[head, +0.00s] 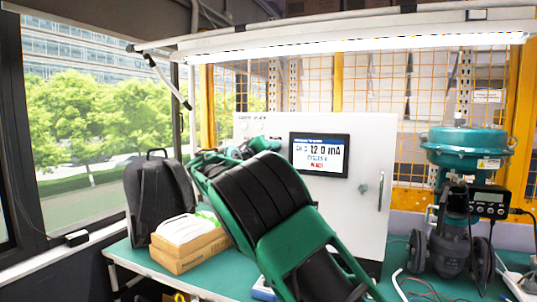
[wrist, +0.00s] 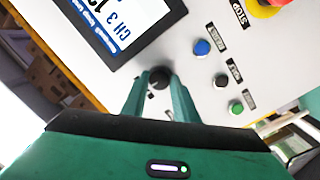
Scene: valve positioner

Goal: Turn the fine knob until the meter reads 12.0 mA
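The meter (head: 319,155) is a dark-framed screen on the white cabinet front. The screen shows partly, tilted and cut off, in the wrist view (wrist: 115,25). A small black knob (wrist: 158,77) is on the panel beside the screen's corner; no label for it is readable. My gripper (wrist: 158,80) has a green finger on each side of the knob, and the tips appear to touch it. In the head view my arm hides the knob and fingertips.
Beside the knob are a blue button (wrist: 202,47), a black button (wrist: 220,80), a green button (wrist: 236,107) and a red stop button (wrist: 268,5). A teal valve actuator (head: 467,145) stands right of the cabinet; a backpack (head: 158,192) and cardboard box (head: 188,250) are left.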

